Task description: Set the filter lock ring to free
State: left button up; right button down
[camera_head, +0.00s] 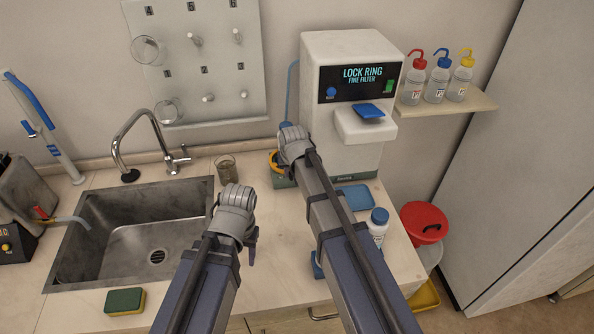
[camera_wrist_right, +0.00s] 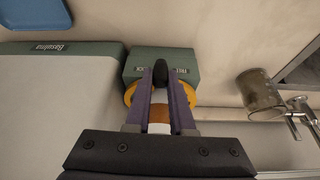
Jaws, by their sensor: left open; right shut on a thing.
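The filter lock ring is yellow and sits at a green block (camera_wrist_right: 182,58) beside the white machine. In the head view only part of the lock ring (camera_head: 272,160) shows, left of my right gripper (camera_head: 290,150). In the wrist view the yellow ring (camera_wrist_right: 129,93) shows on both sides of the right gripper (camera_wrist_right: 161,90). The gripper's fingers are shut on the ring's dark lever (camera_wrist_right: 160,72). The lever stands between two small labels on the block, partly covered and hard to read. My left gripper (camera_head: 237,195) is open, over the counter beside the sink; its fingertips are mostly hidden.
The machine (camera_head: 347,50) has a screen reading "LOCK RING FINE FILTER". A white bottle with blue cap (camera_head: 378,224) stands right of my right arm.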

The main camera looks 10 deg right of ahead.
jog(key=shift+w+a+m, duration=0.15)
jog(key=shift+a+m, duration=0.25)
jog(key=shift+a, duration=0.4)
jog(key=shift+w+a+m, duration=0.15)
jog(key=shift+a+m, duration=0.25)
jog(key=shift+a, duration=0.5)
jog(key=c, duration=1.1)
grip_release()
jog(key=shift+o, duration=0.2)
pick_arm(q)
jog(key=shift+r, duration=0.1)
pick_arm(e)
jog(key=shift+r, duration=0.15)
pick_arm(q)
notch_tip(320, 180, up, 7)
jog(key=p, duration=0.7)
pick_arm(e)
jog(key=v, duration=0.7)
jog(key=shift+a+r, duration=0.2)
jog(key=shift+r, duration=0.05)
